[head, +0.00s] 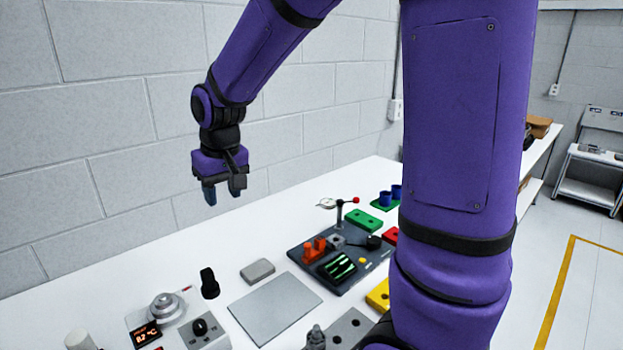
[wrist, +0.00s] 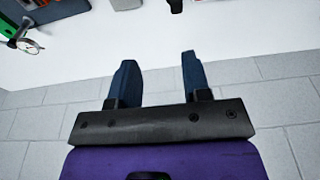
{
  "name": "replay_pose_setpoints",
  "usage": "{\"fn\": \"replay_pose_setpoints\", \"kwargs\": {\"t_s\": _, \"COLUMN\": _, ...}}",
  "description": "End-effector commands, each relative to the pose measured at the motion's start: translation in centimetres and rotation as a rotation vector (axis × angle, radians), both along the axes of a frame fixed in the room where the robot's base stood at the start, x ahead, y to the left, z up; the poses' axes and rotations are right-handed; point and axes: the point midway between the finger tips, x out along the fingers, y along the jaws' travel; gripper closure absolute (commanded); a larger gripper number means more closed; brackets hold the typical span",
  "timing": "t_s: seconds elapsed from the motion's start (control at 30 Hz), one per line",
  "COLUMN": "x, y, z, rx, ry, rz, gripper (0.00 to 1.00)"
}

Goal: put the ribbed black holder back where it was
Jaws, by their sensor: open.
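A small upright black piece (head: 209,284), which looks like the ribbed black holder, stands on the white table left of the grey block; its ribs are too small to make out. In the wrist view a dark piece (wrist: 175,5) at the top edge, partly cut off, seems to be the same one. My gripper (head: 223,191) is open and empty, raised above the table near the wall, beyond and above the black piece. In the wrist view its two blue fingers (wrist: 158,62) are apart with nothing between them.
A grey block (head: 257,271) and a flat grey plate (head: 275,307) lie right of the black piece. A heater-like device with display (head: 146,332) and a knob box (head: 201,331) stand in front. A dark fixture board (head: 340,255) lies farther right. The table by the wall is bare.

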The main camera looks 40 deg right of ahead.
Motion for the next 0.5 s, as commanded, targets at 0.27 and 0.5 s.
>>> {"fn": "replay_pose_setpoints", "kwargs": {"t_s": 0.27, "x": -6.9, "y": -1.4, "z": 5.4, "rx": 0.001, "ry": -0.093, "rz": -0.002, "gripper": 0.56}}
{"fn": "replay_pose_setpoints", "kwargs": {"t_s": 0.5, "x": -13.1, "y": -2.4, "z": 8.2, "rx": 0.000, "ry": -0.166, "rz": -0.003, "gripper": 0.56}}
